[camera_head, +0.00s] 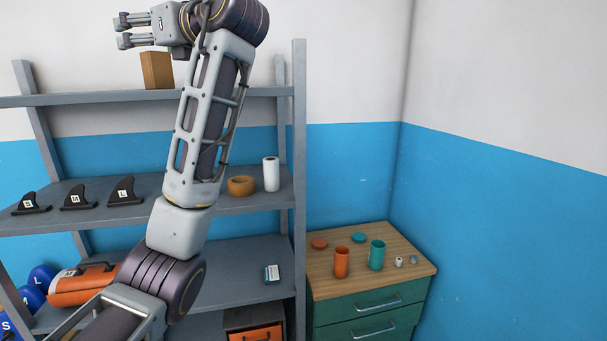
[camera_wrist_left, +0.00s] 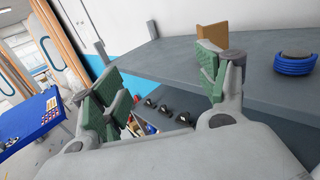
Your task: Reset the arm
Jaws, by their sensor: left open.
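My left arm rises through the middle of the head view, in front of the grey shelf unit (camera_head: 250,92). My left gripper (camera_head: 120,31) is at the upper left, above the top shelf and left of a brown box (camera_head: 157,70). In the left wrist view the gripper (camera_wrist_left: 165,95) shows its two green-padded fingers spread apart with nothing between them. The brown box (camera_wrist_left: 211,34) stands on the shelf beyond the right finger. My right gripper is not in view.
Black fins (camera_head: 77,197), a tape roll (camera_head: 241,186) and a white cylinder (camera_head: 271,174) stand on the middle shelf. An orange case (camera_head: 80,288) is lower left. A green cabinet (camera_head: 365,308) bears cups. A blue coil (camera_wrist_left: 294,64) lies on the shelf.

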